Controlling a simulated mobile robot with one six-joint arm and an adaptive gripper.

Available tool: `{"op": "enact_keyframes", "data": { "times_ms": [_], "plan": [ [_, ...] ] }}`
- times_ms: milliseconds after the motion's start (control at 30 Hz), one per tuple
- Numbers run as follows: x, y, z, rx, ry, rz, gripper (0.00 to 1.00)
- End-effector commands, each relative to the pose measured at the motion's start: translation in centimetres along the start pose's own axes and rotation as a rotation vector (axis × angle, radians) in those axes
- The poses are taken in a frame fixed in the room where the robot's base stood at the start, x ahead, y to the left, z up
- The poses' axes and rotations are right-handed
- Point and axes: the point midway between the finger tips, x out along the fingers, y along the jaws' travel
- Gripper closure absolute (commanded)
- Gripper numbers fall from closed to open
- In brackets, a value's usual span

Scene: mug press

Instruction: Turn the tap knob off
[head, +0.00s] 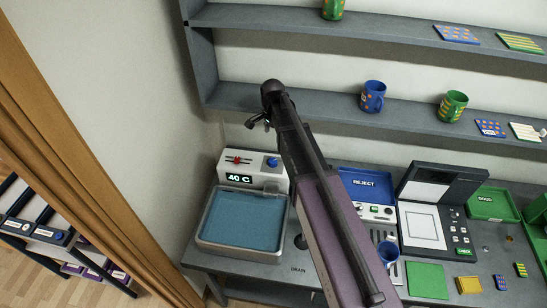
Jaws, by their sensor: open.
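A white unit (252,184) stands behind a tray of blue-green water (243,220) at the left of the bench. Its front shows a red control (237,160), a round blue knob (272,162) and a display (239,178) reading 40 C. I cannot tell from the picture which control is the tap knob. My gripper (257,123) is at the end of my raised arm, above and behind the unit in the picture, apart from both controls. It is small and dark here, open, with nothing seen in it.
A shelf (420,131) runs along the wall with a blue mug (372,97) and a green mug (452,106). A blue REJECT tray (364,184), a press-like machine (422,226) and a green GOOD tray (492,204) stand to the right. My arm hides part of the bench.

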Motion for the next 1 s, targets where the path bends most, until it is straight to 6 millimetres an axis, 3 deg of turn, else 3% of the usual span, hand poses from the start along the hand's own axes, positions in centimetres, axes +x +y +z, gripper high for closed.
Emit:
{"op": "enact_keyframes", "data": {
  "times_ms": [467,1000],
  "plan": [
    [0.4,0.0,0.1,-0.003,0.0,0.0,0.15],
    [4.0,0.0,0.1,-0.004,0.0,0.0,0.15]
  ]
}}
